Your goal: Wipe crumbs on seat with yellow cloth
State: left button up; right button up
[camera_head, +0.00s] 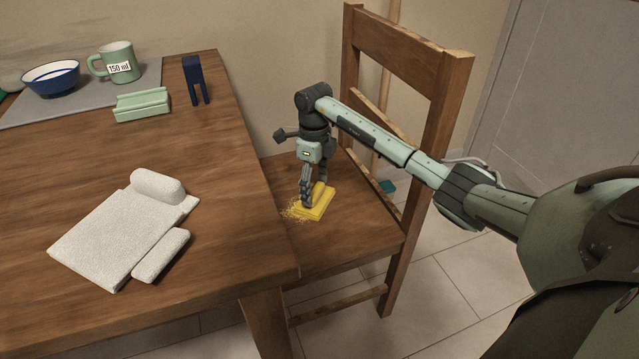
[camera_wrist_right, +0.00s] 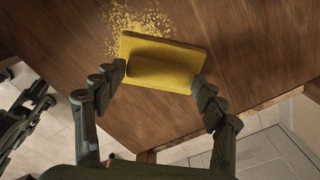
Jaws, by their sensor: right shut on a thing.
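The yellow cloth (camera_head: 316,205) is a flat pad with a raised ridge, low over or on the wooden chair seat (camera_head: 345,231). My right gripper (camera_head: 314,197) points down and is shut on the ridge. In the right wrist view, the two fingers of the right gripper (camera_wrist_right: 162,82) hold the cloth (camera_wrist_right: 160,62) at both ends of its ridge. The crumbs (camera_head: 291,212) are a pale yellow patch on the seat at the left edge of the cloth. They also show beyond the cloth in the right wrist view (camera_wrist_right: 137,20).
The wooden table (camera_head: 225,220) stands left of the chair, its edge close to the crumbs. A white textured cloth (camera_head: 110,235) lies on it. A green mug (camera_head: 119,62), blue bowl (camera_head: 52,78), green block (camera_head: 142,104) and dark blue stand (camera_head: 195,80) are farther back. The chair backrest (camera_head: 405,50) rises behind my right arm.

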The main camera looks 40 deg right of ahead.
jog(key=shift+w+a+r, duration=0.1)
jog(key=shift+w+a, duration=0.05)
jog(key=shift+a, duration=0.4)
jog(key=shift+w+a+r, duration=0.1)
jog(key=shift+w+a, duration=0.05)
jog(key=shift+a, duration=0.4)
jog(key=shift+w+a+f, duration=0.15)
jog(key=shift+w+a, duration=0.1)
jog(key=shift+a, duration=0.75)
jog(key=shift+w+a+f, duration=0.1)
jog(key=shift+w+a, duration=0.1)
jog(key=shift+a, duration=0.8)
